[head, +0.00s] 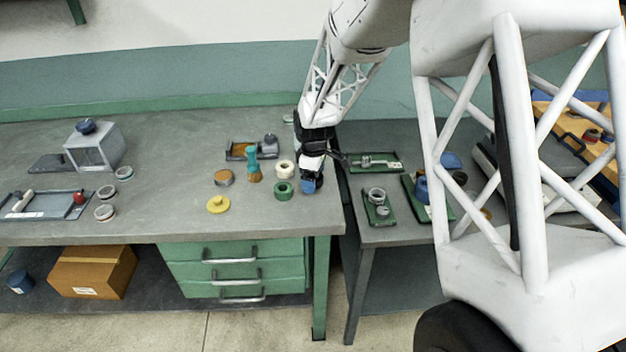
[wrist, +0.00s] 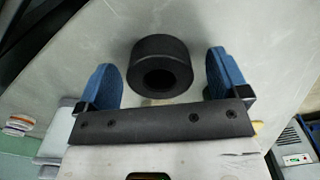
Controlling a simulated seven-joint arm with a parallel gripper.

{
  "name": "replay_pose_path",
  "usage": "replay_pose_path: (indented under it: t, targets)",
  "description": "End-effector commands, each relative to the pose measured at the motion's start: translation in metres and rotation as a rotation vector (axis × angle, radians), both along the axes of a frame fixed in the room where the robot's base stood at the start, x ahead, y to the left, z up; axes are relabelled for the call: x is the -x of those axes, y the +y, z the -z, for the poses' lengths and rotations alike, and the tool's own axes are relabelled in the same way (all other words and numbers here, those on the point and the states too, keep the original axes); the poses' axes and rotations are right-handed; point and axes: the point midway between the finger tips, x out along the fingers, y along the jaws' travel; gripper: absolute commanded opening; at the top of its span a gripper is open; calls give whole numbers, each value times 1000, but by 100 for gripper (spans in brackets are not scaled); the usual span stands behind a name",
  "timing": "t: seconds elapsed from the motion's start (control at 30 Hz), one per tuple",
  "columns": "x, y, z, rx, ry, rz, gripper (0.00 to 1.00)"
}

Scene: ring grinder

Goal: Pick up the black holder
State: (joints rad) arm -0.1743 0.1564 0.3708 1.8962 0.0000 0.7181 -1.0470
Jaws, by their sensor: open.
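The black holder (wrist: 163,56) is a short, thick black ring with a round hole. In the wrist view it appears in the gap between the two blue fingers of my gripper (wrist: 163,65), with space on both sides. The gripper is open and does not hold it. In the head view my gripper (head: 312,184) is low over the right end of the grey workbench, pointing down. The holder cannot be made out there; the gripper seems to hide it.
A green ring (head: 284,191) and a cream ring (head: 285,169) stand close left of my gripper. A teal-and-brown brush (head: 252,165) and a dark tray (head: 236,154) are further left. The bench's right edge is close, with green trays (head: 375,163) on the neighbouring table.

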Motion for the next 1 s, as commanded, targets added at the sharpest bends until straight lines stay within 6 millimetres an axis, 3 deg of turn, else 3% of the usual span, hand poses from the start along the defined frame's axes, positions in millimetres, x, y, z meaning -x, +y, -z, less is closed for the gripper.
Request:
replay_pose_path:
  t: [0.4, 0.73, 1.0]
  targets:
    - [0, 0, 0, 0, 0, 0, 92]
    - [0, 0, 0, 0, 0, 0, 41]
    - [0, 0, -1, 0, 0, 0, 38]
